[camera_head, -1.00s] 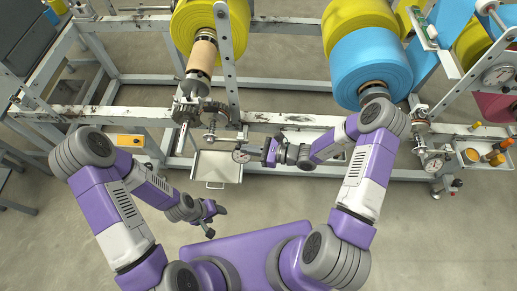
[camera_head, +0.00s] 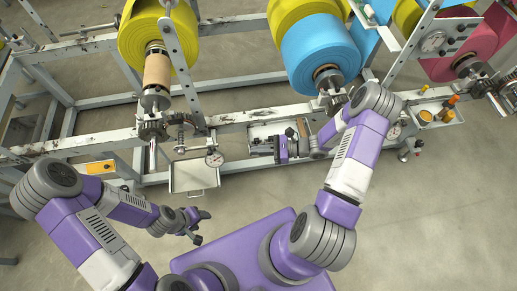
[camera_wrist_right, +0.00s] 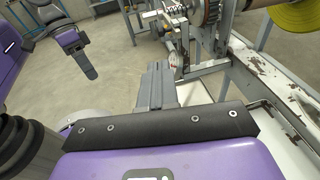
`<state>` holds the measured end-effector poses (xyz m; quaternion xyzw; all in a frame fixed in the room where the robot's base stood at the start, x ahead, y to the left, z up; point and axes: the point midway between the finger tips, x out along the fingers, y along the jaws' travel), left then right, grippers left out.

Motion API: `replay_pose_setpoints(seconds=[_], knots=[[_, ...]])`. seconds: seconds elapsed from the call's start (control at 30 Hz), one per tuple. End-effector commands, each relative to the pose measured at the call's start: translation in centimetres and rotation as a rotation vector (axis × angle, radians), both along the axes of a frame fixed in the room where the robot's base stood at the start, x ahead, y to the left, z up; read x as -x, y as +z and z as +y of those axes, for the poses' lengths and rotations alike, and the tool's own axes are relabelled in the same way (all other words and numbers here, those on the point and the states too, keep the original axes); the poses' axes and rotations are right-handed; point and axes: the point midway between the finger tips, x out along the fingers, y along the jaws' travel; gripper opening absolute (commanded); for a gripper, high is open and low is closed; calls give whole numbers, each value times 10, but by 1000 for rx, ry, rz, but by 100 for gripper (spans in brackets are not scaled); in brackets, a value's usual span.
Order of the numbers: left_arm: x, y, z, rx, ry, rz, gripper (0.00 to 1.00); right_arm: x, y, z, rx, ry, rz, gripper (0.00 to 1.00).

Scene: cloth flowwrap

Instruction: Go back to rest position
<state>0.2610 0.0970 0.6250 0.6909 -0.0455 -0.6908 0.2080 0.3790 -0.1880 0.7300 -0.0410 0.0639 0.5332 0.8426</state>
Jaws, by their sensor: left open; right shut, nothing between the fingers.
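My left gripper (camera_head: 203,228) hangs low at the lower left in the head view. Its two fingers are spread, with nothing between them, over bare floor; it also shows at the upper left of the right wrist view (camera_wrist_right: 84,58). My right gripper (camera_head: 262,147) points left in front of the machine frame's lower rail. In the right wrist view its grey fingers (camera_wrist_right: 154,84) lie together with nothing between them. In the head view the fingertips are hard to make out against the frame.
A grey machine frame (camera_head: 232,117) crosses ahead, bearing yellow (camera_head: 185,38) and blue (camera_head: 318,52) rolls. A metal tray (camera_head: 194,176) hangs left of my right gripper; a small parts tray (camera_head: 437,116) stands at right. The right foreground floor is clear.

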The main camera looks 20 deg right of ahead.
Motion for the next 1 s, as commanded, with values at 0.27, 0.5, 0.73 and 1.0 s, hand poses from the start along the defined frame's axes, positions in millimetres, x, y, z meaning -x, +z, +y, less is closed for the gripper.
replay_pose_setpoints(seconds=[0.27,0.5,0.73,1.0], knots=[[0,0,0,0,0,0,55,0,0,0,0,-1,0,0],[0,0,0,0,0,0,55,1,-1,3,7,10,3,0],[0,3,0,0,0,0,55,57,-33,53,224,324,38,0],[0,9,0,0,0,0,55,140,-87,72,734,905,-191,0]])
